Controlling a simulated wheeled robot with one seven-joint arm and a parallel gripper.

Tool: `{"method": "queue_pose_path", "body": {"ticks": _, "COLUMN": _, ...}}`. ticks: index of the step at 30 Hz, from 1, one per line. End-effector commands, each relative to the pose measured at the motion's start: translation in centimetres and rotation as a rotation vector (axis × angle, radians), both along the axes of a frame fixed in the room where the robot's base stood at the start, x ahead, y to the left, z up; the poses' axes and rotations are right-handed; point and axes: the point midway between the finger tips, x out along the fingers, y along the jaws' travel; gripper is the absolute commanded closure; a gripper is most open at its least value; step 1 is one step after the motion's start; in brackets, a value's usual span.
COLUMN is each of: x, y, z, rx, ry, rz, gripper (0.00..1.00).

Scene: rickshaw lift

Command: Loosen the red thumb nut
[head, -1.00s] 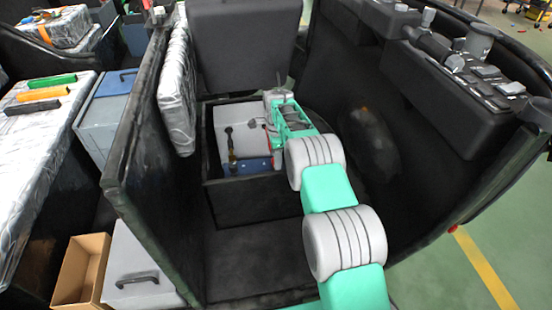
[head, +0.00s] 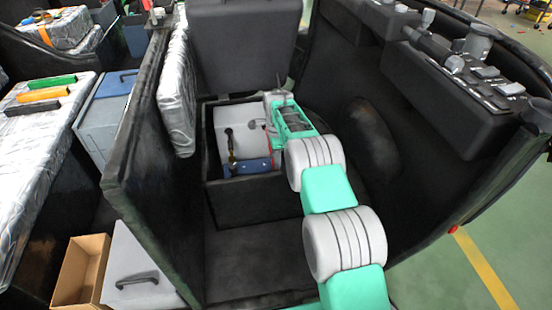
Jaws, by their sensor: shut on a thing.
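My teal and grey arm reaches into the black rickshaw body in the head view. My gripper (head: 268,127) is at the right side of a light grey box (head: 236,132) that sits in a black compartment. A small red spot, likely the red thumb nut (head: 268,143), shows at the gripper's tip. The gripper is shut on it, though the fingers are small and partly hidden by the arm. A blue bracket (head: 250,167) lies along the front of the grey box. A dark lever with a brass-coloured lower part (head: 231,148) stands at the box's front.
The rickshaw's left wall (head: 140,130) and right wall (head: 440,170) enclose the arm. A dark seat back (head: 236,45) stands behind the compartment. The floor in front of the compartment (head: 250,255) is clear. A cardboard box (head: 80,272) stands outside at left.

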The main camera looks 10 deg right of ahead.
Motion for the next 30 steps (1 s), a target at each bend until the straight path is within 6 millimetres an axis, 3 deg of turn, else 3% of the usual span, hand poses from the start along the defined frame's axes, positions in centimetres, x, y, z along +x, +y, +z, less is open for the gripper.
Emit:
{"method": "queue_pose_path", "body": {"ticks": 14, "x": 0.02, "y": -0.01, "z": 0.05, "rx": 0.0, "ry": 0.0, "rz": 0.108, "gripper": 1.0}}
{"method": "queue_pose_path", "body": {"ticks": 30, "x": 0.02, "y": -0.02, "z": 0.05, "rx": 0.0, "ry": 0.0, "rz": 0.577, "gripper": 1.0}}
